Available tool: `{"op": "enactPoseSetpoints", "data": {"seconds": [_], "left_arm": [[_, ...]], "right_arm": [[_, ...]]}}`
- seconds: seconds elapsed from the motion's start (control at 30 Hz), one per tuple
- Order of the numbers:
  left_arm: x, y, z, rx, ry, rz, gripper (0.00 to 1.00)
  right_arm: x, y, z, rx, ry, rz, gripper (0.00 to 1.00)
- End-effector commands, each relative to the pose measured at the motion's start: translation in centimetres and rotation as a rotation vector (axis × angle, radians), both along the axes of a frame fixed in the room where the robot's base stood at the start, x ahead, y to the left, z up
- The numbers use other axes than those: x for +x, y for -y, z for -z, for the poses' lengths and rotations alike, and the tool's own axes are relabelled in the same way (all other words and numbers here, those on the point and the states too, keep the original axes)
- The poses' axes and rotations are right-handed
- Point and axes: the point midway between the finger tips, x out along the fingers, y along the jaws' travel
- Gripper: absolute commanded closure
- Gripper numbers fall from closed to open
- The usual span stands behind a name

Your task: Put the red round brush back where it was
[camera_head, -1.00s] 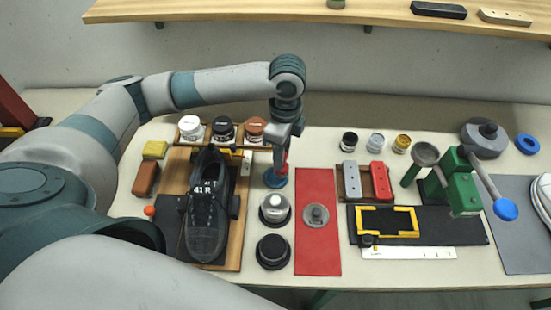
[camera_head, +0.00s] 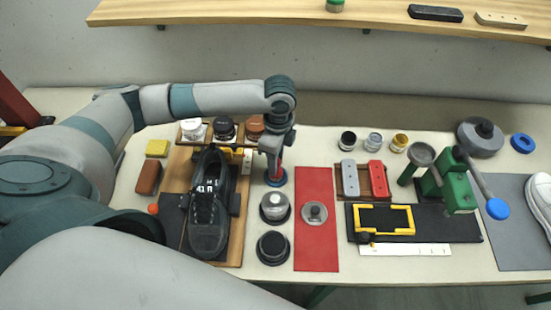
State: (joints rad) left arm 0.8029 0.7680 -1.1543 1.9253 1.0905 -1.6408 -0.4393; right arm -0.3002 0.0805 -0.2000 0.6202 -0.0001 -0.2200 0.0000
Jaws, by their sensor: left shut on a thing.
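The red round brush (camera_head: 274,172) is upright in my left gripper (camera_head: 276,156), over a blue round base (camera_head: 277,182) at the top of a column of round stands. Its lower end meets the blue base in the picture; I cannot tell whether it is seated in it. The left gripper is shut on the brush, and its fingers and the wrist above hide the brush's upper part. My right gripper is not in view.
Below the blue base stand a silver-topped round piece (camera_head: 274,205) and a black one (camera_head: 273,246). A black shoe (camera_head: 210,205) lies on a wooden board to the left. Jars (camera_head: 224,130) stand close behind the gripper. A red mat (camera_head: 318,250) is to the right.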

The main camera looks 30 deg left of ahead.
Motion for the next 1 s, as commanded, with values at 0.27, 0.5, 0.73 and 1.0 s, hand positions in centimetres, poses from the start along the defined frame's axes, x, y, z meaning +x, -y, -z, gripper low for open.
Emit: {"op": "enactPoseSetpoints", "data": {"seconds": [0.27,0.5,0.73,1.0], "left_arm": [[0.04,0.01,0.12,0.000,0.001,0.000,1.00],[0.04,0.00,0.33,0.000,0.001,0.000,0.59],[0.05,0.00,0.32,0.000,0.001,0.000,0.59],[0.18,0.04,-0.60,-0.002,0.004,0.000,0.59]], "right_arm": [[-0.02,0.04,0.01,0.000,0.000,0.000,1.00],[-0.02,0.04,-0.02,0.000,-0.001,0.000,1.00],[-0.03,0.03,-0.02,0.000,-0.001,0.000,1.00],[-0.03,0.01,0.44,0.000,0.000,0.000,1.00]]}}
